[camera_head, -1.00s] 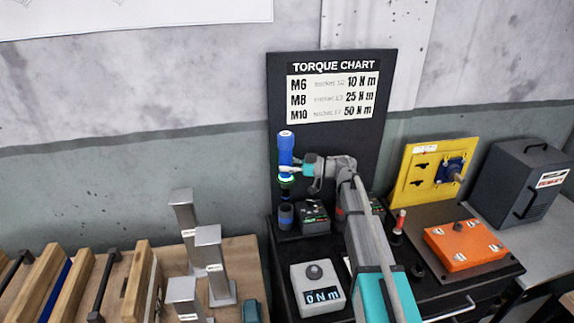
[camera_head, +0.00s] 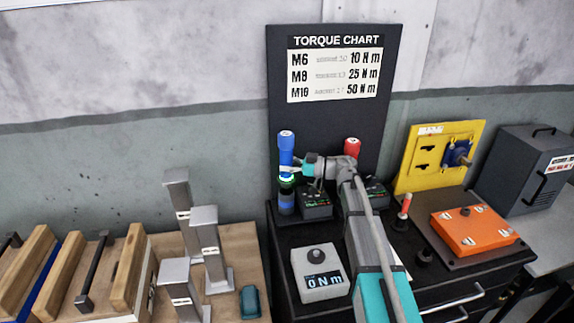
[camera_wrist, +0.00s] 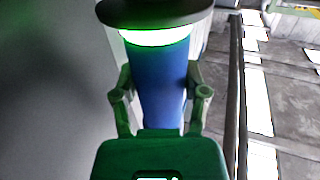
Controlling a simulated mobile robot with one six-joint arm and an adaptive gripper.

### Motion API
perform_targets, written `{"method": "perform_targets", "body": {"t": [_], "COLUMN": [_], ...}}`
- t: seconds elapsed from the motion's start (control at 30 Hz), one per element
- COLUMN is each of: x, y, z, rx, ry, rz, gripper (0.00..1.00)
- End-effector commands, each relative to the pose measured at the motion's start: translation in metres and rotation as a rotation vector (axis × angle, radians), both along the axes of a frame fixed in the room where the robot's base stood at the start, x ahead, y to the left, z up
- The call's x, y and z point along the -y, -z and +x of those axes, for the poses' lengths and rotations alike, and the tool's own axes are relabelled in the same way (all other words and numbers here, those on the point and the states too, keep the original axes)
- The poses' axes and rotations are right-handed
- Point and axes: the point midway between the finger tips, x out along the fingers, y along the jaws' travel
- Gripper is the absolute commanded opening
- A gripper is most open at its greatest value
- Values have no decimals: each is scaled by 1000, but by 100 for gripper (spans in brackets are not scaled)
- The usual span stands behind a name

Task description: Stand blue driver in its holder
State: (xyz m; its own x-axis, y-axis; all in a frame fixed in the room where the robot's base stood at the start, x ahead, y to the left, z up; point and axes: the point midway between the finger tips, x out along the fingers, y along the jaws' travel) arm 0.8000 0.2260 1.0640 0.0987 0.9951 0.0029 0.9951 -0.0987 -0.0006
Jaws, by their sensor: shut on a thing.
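The blue driver (camera_head: 286,145) is upright at the left of the dark bench, with a green glowing ring around its lower part. My gripper (camera_head: 288,170) is shut on it from the right. Directly under the driver is a blue-grey cup-like holder (camera_head: 286,206). The driver's lower end is close above or in the holder's mouth; I cannot tell which. In the wrist view the blue driver (camera_wrist: 157,85) stands between the two fingers of my gripper (camera_wrist: 160,108), and the green ring and a dark disc show at the top. The holder cannot be made out there.
A red driver (camera_head: 352,147) stands behind my arm. A dark box with a green display (camera_head: 316,203) sits right beside the holder. A white 0 N m meter (camera_head: 319,272) is in front. The torque chart board (camera_head: 335,70) rises behind. Grey metal posts (camera_head: 207,245) stand on the left table.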

Motion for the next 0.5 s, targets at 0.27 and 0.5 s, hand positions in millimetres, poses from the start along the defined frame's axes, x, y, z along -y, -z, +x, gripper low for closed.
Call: {"method": "perform_targets", "body": {"t": [0.27,0.5], "x": [1,1], "y": [24,38], "z": [0,0], "rx": [0,0], "ry": [1,1], "rz": [3,3], "gripper": [0,0]}}
